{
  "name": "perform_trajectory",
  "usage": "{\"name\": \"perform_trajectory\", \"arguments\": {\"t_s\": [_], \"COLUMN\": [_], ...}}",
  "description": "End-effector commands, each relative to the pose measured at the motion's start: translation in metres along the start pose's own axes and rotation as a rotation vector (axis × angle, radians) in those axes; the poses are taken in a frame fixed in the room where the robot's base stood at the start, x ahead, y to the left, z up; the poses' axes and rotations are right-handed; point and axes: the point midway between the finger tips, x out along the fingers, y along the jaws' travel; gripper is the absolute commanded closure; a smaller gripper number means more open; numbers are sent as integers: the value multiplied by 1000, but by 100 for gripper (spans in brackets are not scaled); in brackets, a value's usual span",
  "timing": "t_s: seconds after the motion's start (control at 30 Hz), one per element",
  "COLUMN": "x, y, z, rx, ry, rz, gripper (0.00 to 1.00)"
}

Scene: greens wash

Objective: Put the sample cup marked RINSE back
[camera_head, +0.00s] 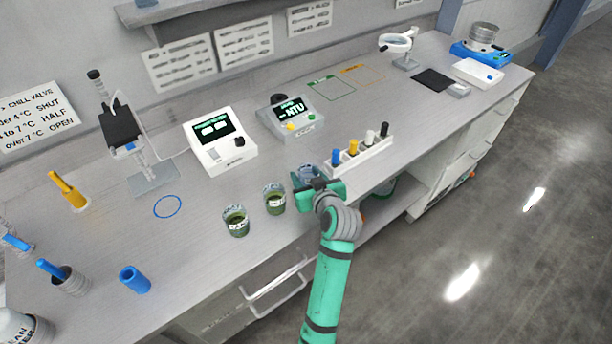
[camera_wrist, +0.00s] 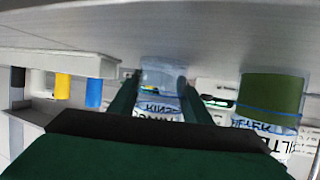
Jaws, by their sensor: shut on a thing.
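The clear sample cup with pale blue contents (camera_head: 304,174) is mostly hidden behind my gripper (camera_head: 320,188) in the head view. In the wrist view the cup (camera_wrist: 163,76) sits between my two fingers (camera_wrist: 157,98), its label reading RINSE, upside down. My gripper is shut on it at the bench's front part. I cannot tell whether its base touches the bench. Two cups with green contents, a nearer one (camera_head: 236,221) and a farther one (camera_head: 274,199), stand left of my gripper. A green cup labelled FILTER (camera_wrist: 272,98) shows in the wrist view.
A white rack (camera_head: 366,158) with blue, yellow, white and black pieces stands right behind my gripper. A meter (camera_head: 292,118) and a white device (camera_head: 221,141) stand farther back. A blue ring (camera_head: 168,206) and green outline (camera_head: 331,88) on the bench are empty.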

Motion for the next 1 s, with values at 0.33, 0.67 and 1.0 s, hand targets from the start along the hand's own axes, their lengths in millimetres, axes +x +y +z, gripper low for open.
{"name": "perform_trajectory", "arguments": {"t_s": [0.33,0.67,1.0], "x": [0,-12,-78], "y": [1,2,1], "z": [2,0,0], "rx": [1,1,0], "ry": [0,1,1], "rz": [1,4,4], "gripper": [37,37,37]}}
